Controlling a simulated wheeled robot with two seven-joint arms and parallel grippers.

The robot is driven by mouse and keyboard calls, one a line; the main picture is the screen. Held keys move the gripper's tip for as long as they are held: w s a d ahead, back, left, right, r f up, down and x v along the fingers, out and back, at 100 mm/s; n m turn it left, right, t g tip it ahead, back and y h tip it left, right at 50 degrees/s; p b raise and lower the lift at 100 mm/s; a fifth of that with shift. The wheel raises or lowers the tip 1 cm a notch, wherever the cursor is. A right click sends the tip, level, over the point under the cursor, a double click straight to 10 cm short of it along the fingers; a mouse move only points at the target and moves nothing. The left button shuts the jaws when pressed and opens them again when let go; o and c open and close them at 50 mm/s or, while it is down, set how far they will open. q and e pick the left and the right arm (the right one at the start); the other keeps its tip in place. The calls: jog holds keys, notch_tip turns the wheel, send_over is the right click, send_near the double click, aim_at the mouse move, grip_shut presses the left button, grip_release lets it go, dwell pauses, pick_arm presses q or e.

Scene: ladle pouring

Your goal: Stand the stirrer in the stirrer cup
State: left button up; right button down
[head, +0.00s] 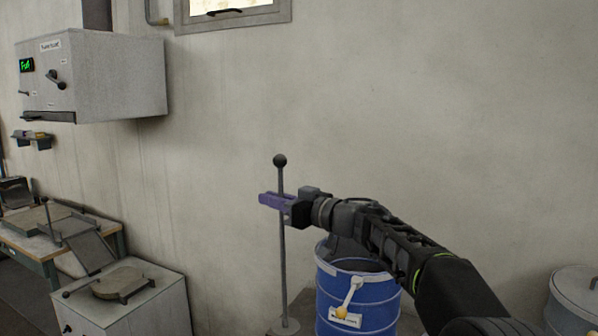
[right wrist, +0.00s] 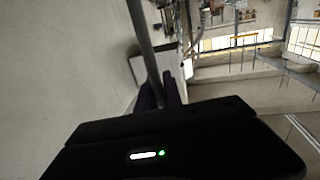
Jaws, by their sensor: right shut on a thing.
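The stirrer (head: 282,250) is a thin grey rod with a dark ball on top, standing upright in front of the wall. My right gripper (head: 272,200) is shut on its upper part, a little below the ball. In the right wrist view the rod (right wrist: 143,40) runs down between the purple fingers (right wrist: 162,92). My left gripper is not in view.
A blue drum (head: 340,290) with a yellow-tipped white handle stands right of the rod, under my right arm. A grey lidded bin (head: 573,295) is at the far right. A pale cabinet (head: 140,308) and a bench (head: 30,245) stand left. A wall box (head: 110,80) hangs above them.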

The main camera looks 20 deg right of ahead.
jog(key=s+a+f, duration=0.1)
jog(key=a+f, duration=0.4)
jog(key=f, duration=0.4)
jog(key=s+f+m+t+h+b, duration=0.1)
jog(key=s+f+m+h, duration=0.2)
jog(key=f, duration=1.2)
jog(key=s+f+m+t+h+b, duration=0.1)
jog(key=s+f+h, duration=0.5)
jog(key=f, duration=0.9)
jog(key=s+m+b, duration=0.1)
jog(key=s+m, duration=0.1)
jog(key=shift+s+f, duration=0.3)
jog(key=shift+f, duration=0.1)
jog(key=shift+d, duration=0.15)
